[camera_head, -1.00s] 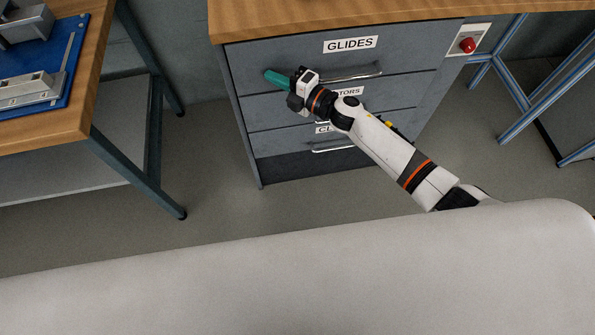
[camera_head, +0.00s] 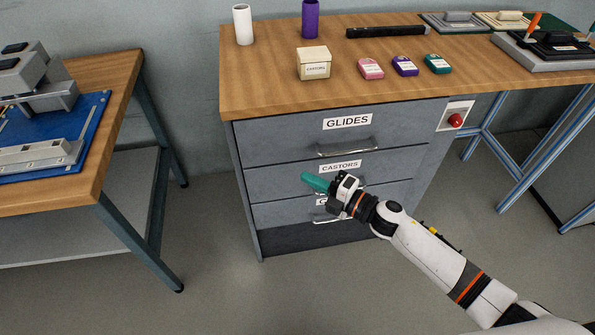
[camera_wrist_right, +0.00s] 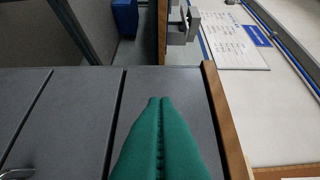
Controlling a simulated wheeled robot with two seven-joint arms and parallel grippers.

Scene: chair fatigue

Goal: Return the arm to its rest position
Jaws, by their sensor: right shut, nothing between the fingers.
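My right gripper (camera_head: 316,183) has teal fingers that are closed together with nothing between them. In the head view it is in front of the grey drawer cabinet (camera_head: 244,165), near the drawer labelled CASTORS (camera_head: 340,166). My right arm comes in from the lower right. In the right wrist view the shut fingers (camera_wrist_right: 158,105) point along the grey drawer fronts (camera_wrist_right: 75,105). I cannot tell whether they touch the cabinet. The lowest drawer's label is partly hidden by the gripper. My left gripper is not in view.
The wooden worktop (camera_head: 275,88) holds a CASTORS box (camera_head: 314,63), small coloured boxes, a white cylinder (camera_head: 243,24) and a purple cylinder (camera_head: 310,19). A red button (camera_head: 456,120) is at the cabinet's right. A second bench (camera_head: 115,90) stands left. The floor (camera_head: 215,230) between is clear.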

